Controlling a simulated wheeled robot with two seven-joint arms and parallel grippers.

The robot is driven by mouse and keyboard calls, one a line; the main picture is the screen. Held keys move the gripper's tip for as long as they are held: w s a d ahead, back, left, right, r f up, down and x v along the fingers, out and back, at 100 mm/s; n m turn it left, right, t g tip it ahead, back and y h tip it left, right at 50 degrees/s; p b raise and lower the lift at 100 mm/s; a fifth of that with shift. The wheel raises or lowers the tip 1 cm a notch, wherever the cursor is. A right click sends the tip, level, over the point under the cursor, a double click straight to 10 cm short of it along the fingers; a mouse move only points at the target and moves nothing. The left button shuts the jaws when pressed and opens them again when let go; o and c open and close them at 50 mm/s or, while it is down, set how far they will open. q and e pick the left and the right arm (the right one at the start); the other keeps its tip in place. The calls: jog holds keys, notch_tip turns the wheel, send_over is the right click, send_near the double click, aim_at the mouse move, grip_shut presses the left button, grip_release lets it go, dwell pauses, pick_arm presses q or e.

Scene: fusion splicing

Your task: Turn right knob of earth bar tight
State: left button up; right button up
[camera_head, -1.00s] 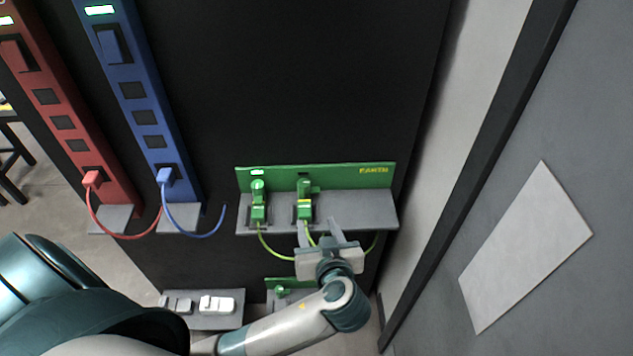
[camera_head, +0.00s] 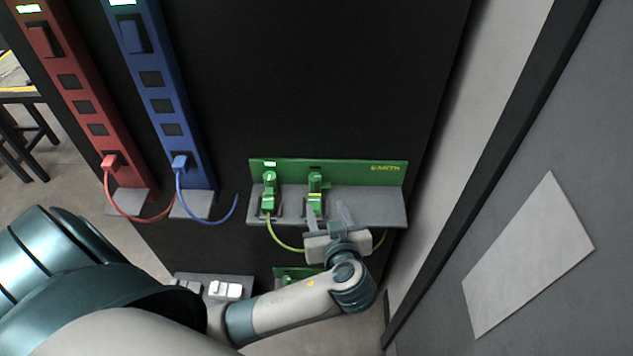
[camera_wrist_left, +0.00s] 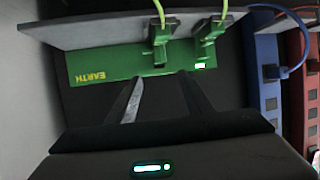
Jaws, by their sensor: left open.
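The earth bar is a green panel (camera_head: 345,170) with a grey shelf (camera_head: 375,207). In the head view its right knob (camera_head: 315,190) is green with a side lever, and its left knob (camera_head: 269,190) stands under a lit white light. My left gripper (camera_head: 328,213) is open and empty, just below and to the right of the right knob, one finger close to its base; I cannot tell if they touch. The left wrist view shows the bar upside down, with the right knob (camera_wrist_left: 162,42) beyond the open fingers (camera_wrist_left: 160,82). My right gripper is not in view.
Yellow-green wires hang from the earth knobs. A blue bar (camera_head: 160,100) and a red bar (camera_head: 75,90) with plugged cables stand to the left. Lower modules (camera_head: 228,289) sit under the shelf near my left forearm. The black panel above the earth bar is clear.

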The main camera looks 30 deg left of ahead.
aim_at(316, 182)
pick_arm(q)
jog(key=p+x, duration=0.4)
jog(key=x, duration=0.9)
jog(key=shift+w+r, duration=0.1)
jog(key=shift+r, duration=0.05)
jog(key=shift+p+x, duration=0.3)
jog(key=shift+x, duration=0.55)
jog(key=shift+c, duration=0.3)
jog(key=shift+d, duration=0.1)
jog(key=c, duration=1)
